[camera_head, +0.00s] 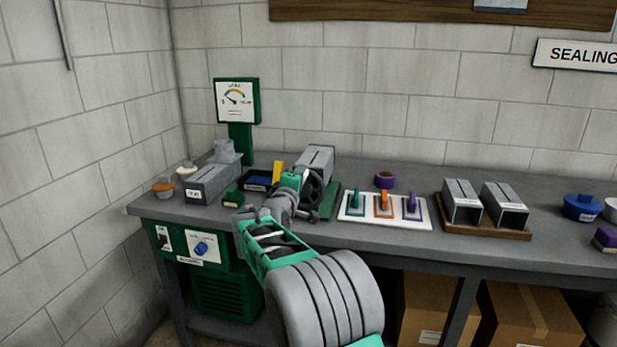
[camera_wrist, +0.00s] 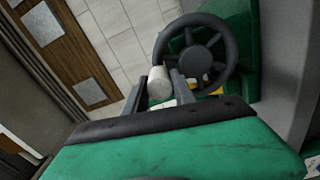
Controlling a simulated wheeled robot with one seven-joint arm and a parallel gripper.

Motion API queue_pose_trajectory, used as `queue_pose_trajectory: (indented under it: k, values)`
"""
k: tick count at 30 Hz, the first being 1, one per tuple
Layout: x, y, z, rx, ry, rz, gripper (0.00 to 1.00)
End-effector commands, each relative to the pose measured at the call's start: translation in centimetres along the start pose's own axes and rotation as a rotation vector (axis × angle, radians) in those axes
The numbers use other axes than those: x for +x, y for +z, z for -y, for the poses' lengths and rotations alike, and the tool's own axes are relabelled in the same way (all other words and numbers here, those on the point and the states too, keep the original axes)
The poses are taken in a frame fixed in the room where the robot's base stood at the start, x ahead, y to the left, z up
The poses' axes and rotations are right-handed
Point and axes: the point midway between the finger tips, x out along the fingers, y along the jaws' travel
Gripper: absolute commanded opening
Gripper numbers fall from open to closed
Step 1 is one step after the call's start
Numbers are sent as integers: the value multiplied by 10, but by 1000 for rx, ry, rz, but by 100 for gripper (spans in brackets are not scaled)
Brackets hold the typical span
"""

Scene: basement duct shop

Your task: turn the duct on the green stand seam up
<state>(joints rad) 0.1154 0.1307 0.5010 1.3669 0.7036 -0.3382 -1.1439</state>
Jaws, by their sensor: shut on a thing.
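The grey duct (camera_head: 318,156) sits on the green stand (camera_head: 330,203) near the middle of the bench. A short dark mark shows on its upper face; I cannot tell whether it is the seam. A dark spoked handwheel (camera_head: 309,184) is on the stand's near side, partly behind my arm. It fills the upper middle of the wrist view (camera_wrist: 196,57). My gripper (camera_wrist: 160,92) is shut on a pale round knob (camera_wrist: 158,82) at the wheel's lower left edge. In the head view my wrist hides the fingertips.
A white board (camera_head: 350,216) with three coloured handled tools lies right of the stand. Two ducts (camera_head: 505,205) rest on a wooden tray farther right. A dark blue bin (camera_head: 258,182) and another duct (camera_head: 213,185) stand left. A green gauge (camera_head: 237,101) stands behind.

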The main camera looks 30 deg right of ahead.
Motion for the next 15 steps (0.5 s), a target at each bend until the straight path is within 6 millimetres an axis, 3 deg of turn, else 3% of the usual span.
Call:
queue_pose_trajectory:
  k: [6, 7, 15]
  values:
    - [0, -2, 2, 2, -4, -6, 0]
    - [0, -2, 2, 2, -4, -6, 33]
    - [2, 4, 1, 2, -1, 4, 52]
